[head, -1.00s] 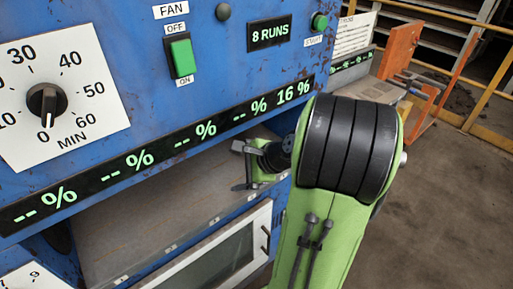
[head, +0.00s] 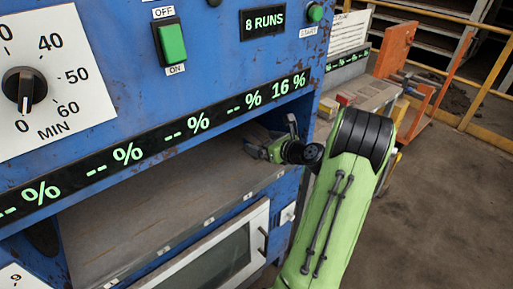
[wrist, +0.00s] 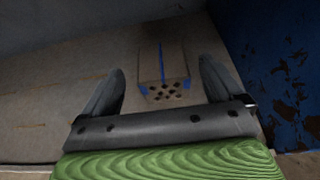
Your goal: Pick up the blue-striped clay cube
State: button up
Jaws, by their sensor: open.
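The blue-striped clay cube (wrist: 163,68) shows in the wrist view, a tan hollow brick with a blue stripe along its top and several holes in its near face. It rests on the shelf surface inside the blue machine. My gripper (wrist: 165,88) is open, with one finger on each side of the cube in the picture. I cannot tell whether the fingertips reach it. In the head view my gripper (head: 270,138) is in the machine's opening at its right end, under the display strip. The cube cannot be made out clearly there.
The blue machine's wall (wrist: 275,60) stands close to the right of my gripper. The display strip (head: 160,137) hangs over the opening. The shelf (head: 150,205) is bare to the left. A white-framed glass door (head: 215,255) is below. A bench with blocks (head: 355,98) stands to the right.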

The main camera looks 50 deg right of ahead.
aim_at(259, 140)
jog(key=b+x, duration=0.1)
jog(key=x, duration=0.3)
jog(key=shift+w+d+f, duration=0.15)
jog(key=shift+w+d, duration=0.05)
jog(key=c, duration=1)
jog(key=shift+c, duration=0.2)
